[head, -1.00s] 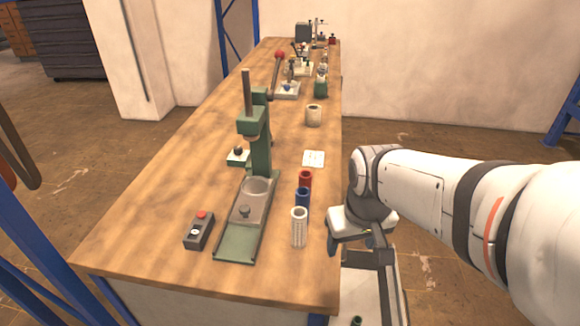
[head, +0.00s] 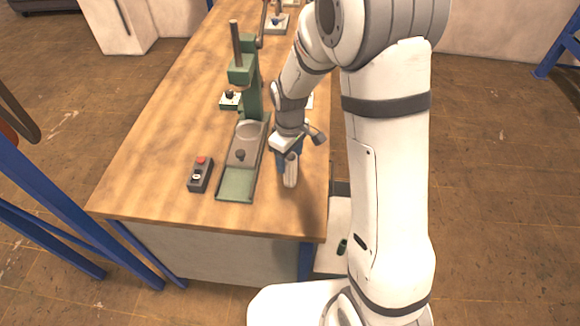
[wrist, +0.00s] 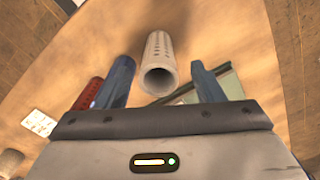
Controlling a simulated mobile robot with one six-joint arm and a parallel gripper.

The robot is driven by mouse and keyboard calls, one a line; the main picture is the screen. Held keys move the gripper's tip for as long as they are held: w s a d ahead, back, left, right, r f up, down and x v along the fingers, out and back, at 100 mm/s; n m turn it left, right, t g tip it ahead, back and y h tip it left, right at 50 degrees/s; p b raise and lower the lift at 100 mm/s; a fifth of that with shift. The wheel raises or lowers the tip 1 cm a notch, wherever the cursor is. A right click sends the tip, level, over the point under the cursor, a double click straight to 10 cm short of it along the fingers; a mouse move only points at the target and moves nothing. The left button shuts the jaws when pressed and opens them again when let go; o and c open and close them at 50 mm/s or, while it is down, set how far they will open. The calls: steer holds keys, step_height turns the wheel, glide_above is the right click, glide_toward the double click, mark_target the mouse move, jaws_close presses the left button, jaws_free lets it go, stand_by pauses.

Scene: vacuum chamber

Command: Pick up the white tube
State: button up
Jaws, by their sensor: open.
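The white tube (wrist: 158,62) stands upright on the wooden table, with its round open end and perforated side visible in the wrist view. My gripper (wrist: 160,70) is open, its two blue fingers on either side of the tube in that view, with visible gaps. In the head view my gripper (head: 287,158) is low over the right part of the table, right at the white tube (head: 290,176), and partly covers it. How far down the tube the fingers reach, I cannot tell.
A red tube (wrist: 87,95) is just left of my left finger in the wrist view. A green press (head: 252,95) and a control box with a red button (head: 200,175) stand to the left.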

mark_target(290, 168)
steer(key=shift+f+p, duration=0.8)
steer(key=shift+f, duration=1.8)
steer(key=c, duration=1)
steer(key=shift+c, duration=0.3)
steer(key=shift+w+r, duration=0.1)
